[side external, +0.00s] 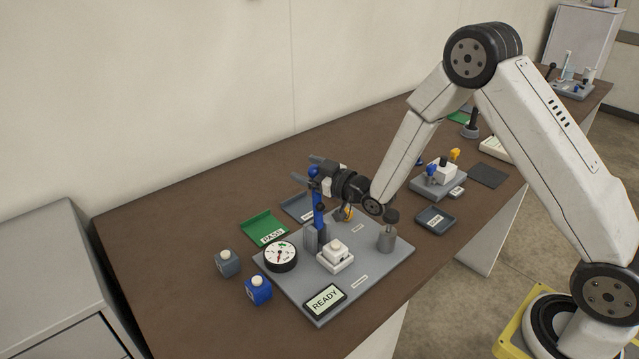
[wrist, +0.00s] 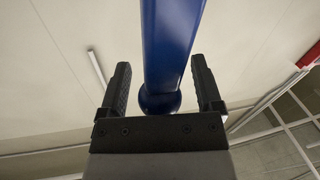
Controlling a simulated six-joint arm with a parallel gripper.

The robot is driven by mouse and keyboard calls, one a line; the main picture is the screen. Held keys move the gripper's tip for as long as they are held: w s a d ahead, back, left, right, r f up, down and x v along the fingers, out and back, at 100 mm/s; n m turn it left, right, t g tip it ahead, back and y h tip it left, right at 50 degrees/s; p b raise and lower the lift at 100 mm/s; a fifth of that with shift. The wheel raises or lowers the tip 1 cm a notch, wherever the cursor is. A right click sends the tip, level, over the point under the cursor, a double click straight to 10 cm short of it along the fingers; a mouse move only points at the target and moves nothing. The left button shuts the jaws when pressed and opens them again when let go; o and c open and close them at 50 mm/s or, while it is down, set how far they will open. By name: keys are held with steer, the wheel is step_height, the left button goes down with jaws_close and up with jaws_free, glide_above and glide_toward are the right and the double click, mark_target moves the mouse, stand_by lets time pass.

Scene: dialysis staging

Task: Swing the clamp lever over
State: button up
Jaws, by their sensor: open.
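The blue clamp lever (side external: 318,205) stands about upright from a grey block on the grey board (side external: 380,266). My gripper (side external: 312,168) is at the lever's upper end, level and pointing left, with its fingers apart. In the wrist view the blue lever (wrist: 172,45) runs up between the two open fingers of my gripper (wrist: 166,88). The grey block hides the lever's foot.
On the board are a round dial (side external: 280,255), a white button block (side external: 336,256), a READY display (side external: 325,299) and a grey cylinder (side external: 386,238). A green PASS tray (side external: 262,228) lies behind. Blue (side external: 258,290) and grey (side external: 227,263) blocks stand at the left. The table's left end is clear.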

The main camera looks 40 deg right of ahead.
jaws_close()
